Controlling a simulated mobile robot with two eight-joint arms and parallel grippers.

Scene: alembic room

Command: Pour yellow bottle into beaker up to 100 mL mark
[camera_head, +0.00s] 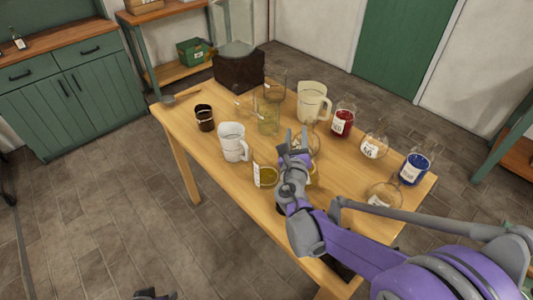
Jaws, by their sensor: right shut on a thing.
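A glass bottle of yellow liquid with a white label (267,178) stands near the table's front edge, left of my right wrist. My right gripper (296,137) is over the middle of the table, shut on a glass vessel (313,143) that is partly hidden by the fingers. I cannot tell exactly which vessel it is. A bit of yellow (314,177) shows on the right side of my wrist. Several clear vessels stand behind the gripper, among them a greenish beaker (267,122) and a taller clear beaker (275,82). Their marks are too small to read. My left gripper is not clearly visible.
On the wooden table (190,131) are a white jug (232,142), a cream pitcher (311,102), a dark cup (204,118), a red bottle (342,122), a pale round flask (372,147), and a blue bottle (413,170). A dark box (238,71) stands at the back. The table's left front is clear.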

